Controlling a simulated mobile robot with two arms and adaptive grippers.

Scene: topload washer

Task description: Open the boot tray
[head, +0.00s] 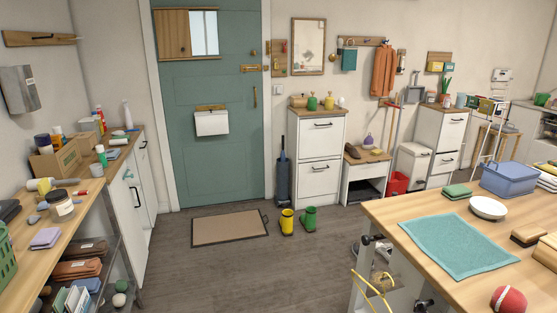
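Nothing in the head view is clearly marked as the boot tray. A flat brown mat with a dark rim (230,228) lies on the floor before the green door. Yellow boots (287,221) and green boots (309,219) stand upright to its right. A tall white cabinet (320,177) behind them has two shut fronts with dark handles. A low white unit (349,171) beside it has a dark open space below. I cannot tell which of these is the boot tray. Neither of my grippers is in view.
A wooden-topped table (385,211) fills the lower right, with a teal cloth (457,246), a white bowl (488,208) and a red ball (508,300). A cluttered counter (92,186) and open shelves line the left. The floor (240,275) between is mostly clear.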

